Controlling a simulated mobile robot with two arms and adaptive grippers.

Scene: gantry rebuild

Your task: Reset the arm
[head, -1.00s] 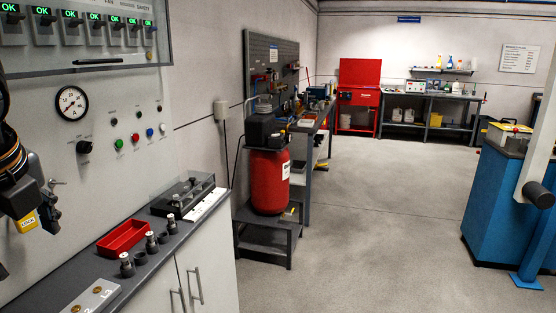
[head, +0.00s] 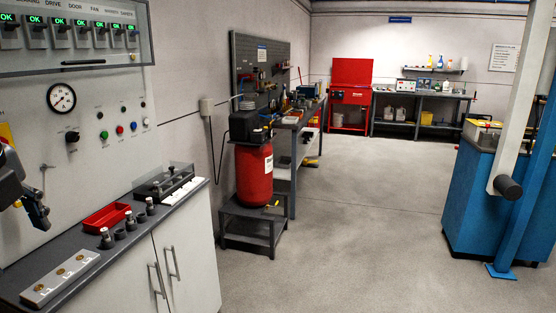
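My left gripper (head: 38,216) is at the left edge, dark, in front of the grey wall panel and above the left end of the bench. Its fingers are small and dark, so I cannot tell whether they are open or shut. A small yellow patch (head: 17,204) shows right beside it; I cannot tell whether it is held or part of something behind. The rest of this arm is cut off by the picture edge. My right gripper is not in view.
Below the panel, the bench (head: 55,252) carries a metal block (head: 61,279), a red tray (head: 106,218) and several small cylindrical fittings. A red tank (head: 254,175) stands beyond. A blue cabinet (head: 478,205) and post are at right. The middle floor is clear.

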